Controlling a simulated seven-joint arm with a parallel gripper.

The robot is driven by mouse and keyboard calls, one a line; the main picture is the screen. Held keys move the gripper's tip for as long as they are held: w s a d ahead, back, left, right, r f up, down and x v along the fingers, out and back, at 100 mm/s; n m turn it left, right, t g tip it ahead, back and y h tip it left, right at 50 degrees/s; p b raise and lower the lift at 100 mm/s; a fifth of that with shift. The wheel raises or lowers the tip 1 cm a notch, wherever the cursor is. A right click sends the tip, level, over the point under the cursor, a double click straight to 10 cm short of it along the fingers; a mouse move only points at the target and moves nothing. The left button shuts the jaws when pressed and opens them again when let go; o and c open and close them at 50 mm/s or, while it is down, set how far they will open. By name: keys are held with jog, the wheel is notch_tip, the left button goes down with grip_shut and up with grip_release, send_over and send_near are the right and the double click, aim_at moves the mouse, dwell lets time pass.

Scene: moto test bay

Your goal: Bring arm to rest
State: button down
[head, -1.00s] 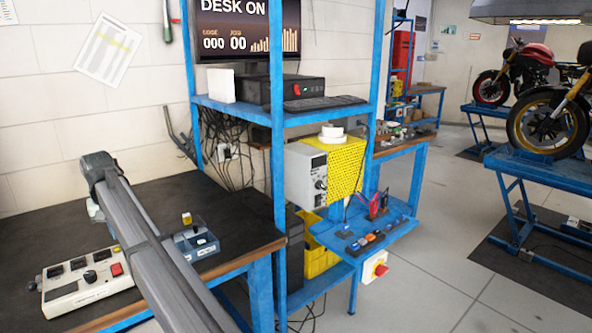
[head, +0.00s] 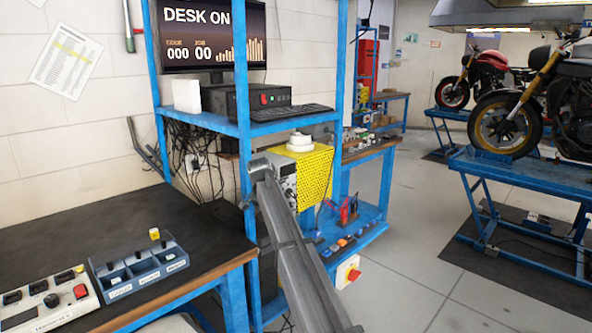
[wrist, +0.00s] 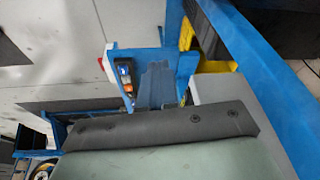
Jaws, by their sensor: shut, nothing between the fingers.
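My arm (head: 285,235) is a grey link that rises from the bottom of the head view. Its far joint (head: 262,163) shows in front of the blue rack, beside the yellow perforated box (head: 311,175). What lies beyond that joint is hidden in the head view. In the wrist view, a dark grey padded bar and a pale greenish surface fill the lower middle, very close to the camera; I cannot tell what they are. My gripper's fingers do not show in either view.
The blue rack (head: 245,200) holds a monitor (head: 212,35) and keyboard (head: 292,112). Its low shelf carries coloured switches (head: 343,243). The desk (head: 120,227) at left holds a control box (head: 45,300) and a divided tray (head: 140,270).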

jog(key=s+d+f+g, duration=0.1)
jog(key=s+d+f, duration=0.25)
jog(key=f, duration=0.45)
jog(key=s+d+f+n+g, duration=0.1)
jog(key=s+d+f, duration=0.25)
jog(key=f, duration=0.45)
jog(key=s+d+f, duration=0.2)
jog(key=d+f, duration=0.2)
jog(key=f, duration=0.5)
jog(key=s+d+f+n+g, duration=0.1)
jog(key=s+d+f, duration=0.2)
jog(key=s+f, duration=0.55)
jog(key=s+d+f+n+g, duration=0.15)
jog(key=s+d+f, duration=0.25)
jog(key=s+f, duration=0.4)
jog(key=s+d+f+n+g, duration=0.1)
jog(key=s+f, duration=0.4)
jog(key=s, duration=0.9)
jog(key=s+d+f+n+g+y, duration=0.1)
jog(key=s+d+f, duration=0.3)
jog(key=s, duration=1.1)
jog(key=s+d+f+n+g, duration=0.1)
jog(key=s+d+f+g, duration=0.2)
jog(key=s+f, duration=0.4)
jog(key=s, duration=0.7)
jog(key=shift+s+f, duration=0.3)
jog(key=shift+s, duration=0.05)
jog(key=shift+g, duration=0.25)
